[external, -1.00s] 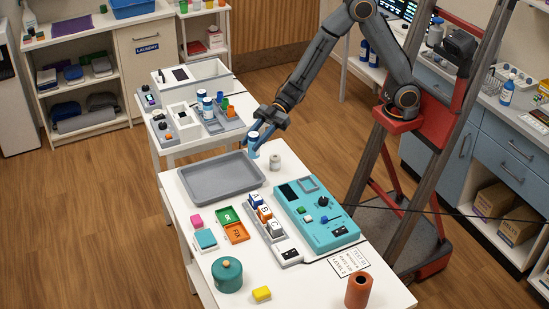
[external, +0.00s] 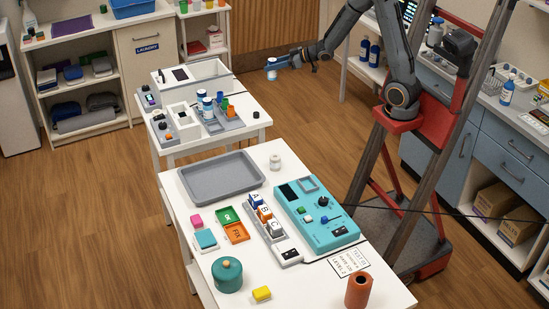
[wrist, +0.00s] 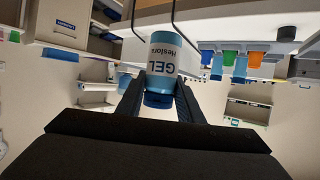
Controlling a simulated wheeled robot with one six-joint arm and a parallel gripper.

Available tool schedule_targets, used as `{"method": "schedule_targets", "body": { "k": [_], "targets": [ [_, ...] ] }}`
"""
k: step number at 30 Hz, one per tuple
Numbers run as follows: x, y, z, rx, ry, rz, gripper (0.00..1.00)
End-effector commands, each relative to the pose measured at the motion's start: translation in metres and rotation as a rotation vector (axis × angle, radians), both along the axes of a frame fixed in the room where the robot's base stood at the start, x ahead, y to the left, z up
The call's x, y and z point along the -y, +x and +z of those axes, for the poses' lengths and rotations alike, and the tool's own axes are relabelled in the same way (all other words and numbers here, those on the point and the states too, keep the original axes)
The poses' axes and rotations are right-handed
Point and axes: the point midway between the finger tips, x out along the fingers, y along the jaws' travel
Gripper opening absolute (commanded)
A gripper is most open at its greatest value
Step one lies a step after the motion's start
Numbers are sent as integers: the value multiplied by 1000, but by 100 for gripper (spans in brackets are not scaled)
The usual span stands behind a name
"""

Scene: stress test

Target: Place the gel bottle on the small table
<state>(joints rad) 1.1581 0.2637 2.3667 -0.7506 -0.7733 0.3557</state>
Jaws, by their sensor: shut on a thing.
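The gel bottle (external: 271,73) is blue with a white label. My gripper (external: 280,64) is shut on it and holds it in the air, off the right side of the rear white table (external: 246,135), which looks like the smaller one. The wrist view shows the bottle (wrist: 160,62) between my fingers (wrist: 158,100), its GEL label upside down in that picture and the dark blue cap toward my palm. The bottle looks roughly upright. It appears apart from any surface.
The rear table carries a grey-white bin (external: 205,77), blue-capped bottles, coloured cups and a device. The front white table (external: 205,285) holds a grey tray (external: 222,191), a small white jar (external: 275,162), a teal console (external: 330,235) and several small items. Floor shows beyond the tables.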

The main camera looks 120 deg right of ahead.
Motion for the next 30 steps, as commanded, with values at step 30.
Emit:
{"method": "schedule_targets", "body": {
  "k": [30],
  "targets": [
    [73,-377,19,8,15,-790,4]
  ]
}}
